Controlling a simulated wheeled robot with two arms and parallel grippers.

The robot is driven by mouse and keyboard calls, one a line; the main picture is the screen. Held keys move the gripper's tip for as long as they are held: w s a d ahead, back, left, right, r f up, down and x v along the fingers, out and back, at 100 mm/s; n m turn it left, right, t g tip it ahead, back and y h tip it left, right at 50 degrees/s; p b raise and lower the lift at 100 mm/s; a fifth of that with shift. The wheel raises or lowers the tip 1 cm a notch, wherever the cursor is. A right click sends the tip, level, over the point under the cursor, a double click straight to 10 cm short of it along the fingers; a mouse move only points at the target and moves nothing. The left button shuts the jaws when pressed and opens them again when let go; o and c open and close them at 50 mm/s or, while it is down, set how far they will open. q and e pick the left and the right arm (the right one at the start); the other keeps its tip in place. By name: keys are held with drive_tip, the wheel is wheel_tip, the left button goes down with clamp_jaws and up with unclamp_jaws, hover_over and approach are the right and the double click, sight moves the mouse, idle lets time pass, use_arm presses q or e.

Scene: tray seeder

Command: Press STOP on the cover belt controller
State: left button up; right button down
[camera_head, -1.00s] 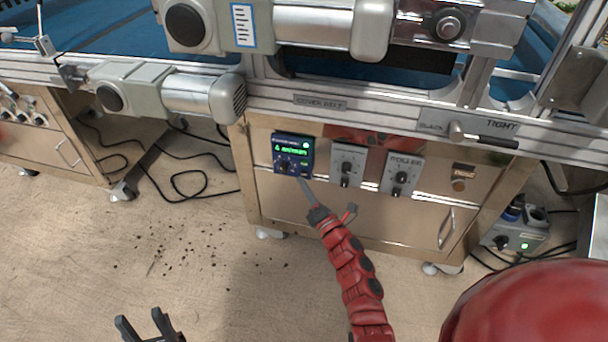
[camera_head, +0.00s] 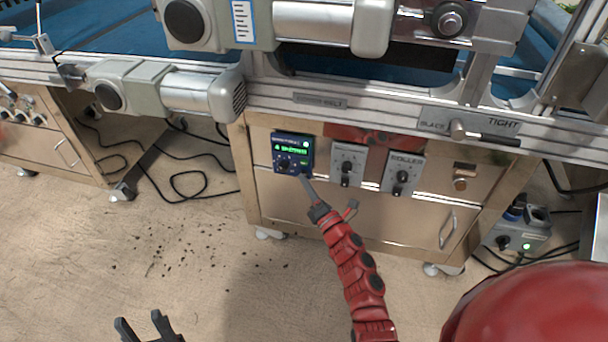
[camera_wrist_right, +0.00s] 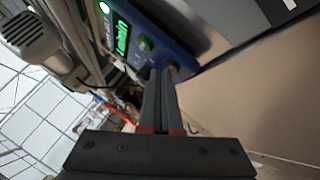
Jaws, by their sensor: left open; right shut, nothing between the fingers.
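The cover belt controller (camera_head: 293,154) is a small dark blue box with a lit green display on the steel cabinet front, below the "COVER BELT" plate. In the right wrist view the controller (camera_wrist_right: 168,38) shows its green display and a green button. My right gripper (camera_head: 305,178) is shut and empty, its tips at the controller's lower right edge. In the right wrist view the right gripper's fingertips (camera_wrist_right: 160,72) overlap the panel near a button; I cannot tell whether they touch it. The STOP label is not readable. My left gripper (camera_head: 143,325) is open and empty, low over the floor.
Two grey knob boxes (camera_head: 348,165) and (camera_head: 402,174) sit right of the controller. A tension lever (camera_head: 485,138) and a motor (camera_head: 165,88) stick out above. Cables (camera_head: 190,180) lie on the floor at left. The floor before the cabinet is clear apart from dark crumbs.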

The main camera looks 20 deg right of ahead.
drive_tip(key=shift+w+d, duration=0.1)
drive_tip(key=shift+w, duration=0.05)
idle(0.5)
drive_tip(key=shift+s+a, duration=0.4)
drive_tip(key=shift+s, duration=0.25)
drive_tip(key=s+a, duration=0.1)
drive_tip(key=s, duration=0.1)
drive_tip(key=s+a, duration=0.2)
drive_tip(key=shift+b, duration=0.35)
idle(0.7)
